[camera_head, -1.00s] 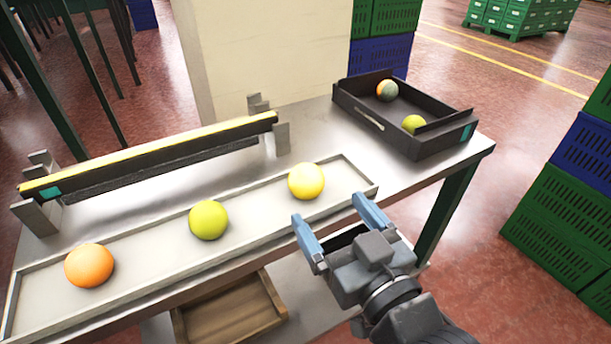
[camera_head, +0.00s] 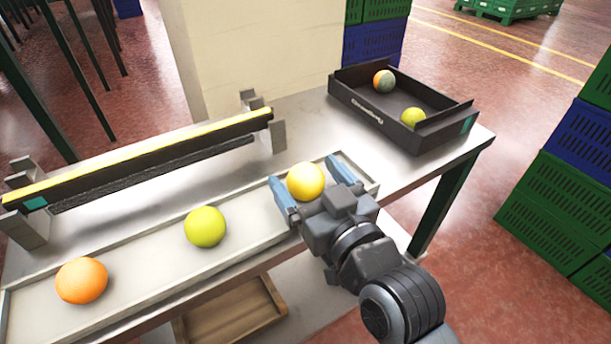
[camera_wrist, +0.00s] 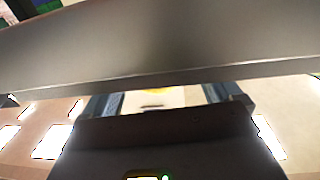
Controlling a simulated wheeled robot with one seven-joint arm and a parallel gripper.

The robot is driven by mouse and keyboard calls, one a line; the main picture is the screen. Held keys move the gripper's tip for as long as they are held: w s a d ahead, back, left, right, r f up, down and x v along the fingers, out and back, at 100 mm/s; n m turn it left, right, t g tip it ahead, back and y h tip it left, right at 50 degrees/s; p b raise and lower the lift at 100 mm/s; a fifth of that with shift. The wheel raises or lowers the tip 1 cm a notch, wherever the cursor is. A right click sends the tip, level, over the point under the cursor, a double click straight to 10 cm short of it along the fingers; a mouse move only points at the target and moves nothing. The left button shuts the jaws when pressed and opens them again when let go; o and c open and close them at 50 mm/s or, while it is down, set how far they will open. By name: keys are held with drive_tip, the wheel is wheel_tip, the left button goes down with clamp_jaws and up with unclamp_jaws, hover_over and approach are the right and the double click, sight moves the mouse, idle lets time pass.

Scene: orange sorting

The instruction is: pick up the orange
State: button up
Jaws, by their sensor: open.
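Three round fruits lie spaced out in a long shallow tray (camera_head: 140,313). An orange one (camera_head: 82,280) is at the left, a yellow-green one (camera_head: 205,227) is in the middle, and a yellow-orange one (camera_head: 306,182) is at the right. My gripper (camera_head: 305,172) is open, with its blue fingers on either side of the yellow-orange fruit. I cannot tell whether they touch it. In the wrist view the fingers (camera_wrist: 165,100) stand apart, and a grey band hides most of the fruit; only a small yellow patch shows.
A dark crate (camera_head: 412,137) at the table's back right holds a two-toned orange and grey fruit (camera_head: 384,81) and a yellow-green one (camera_head: 414,118). A yellow-topped bar (camera_head: 140,160) on stands runs behind the tray. A wooden box (camera_head: 235,315) sits below the table. Green and blue crates stand at right.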

sight(301, 166)
drive_tip(key=shift+x, duration=1.6)
drive_tip(key=shift+d, duration=0.1)
drive_tip(key=c, duration=1.1)
drive_tip(key=shift+r, duration=0.2)
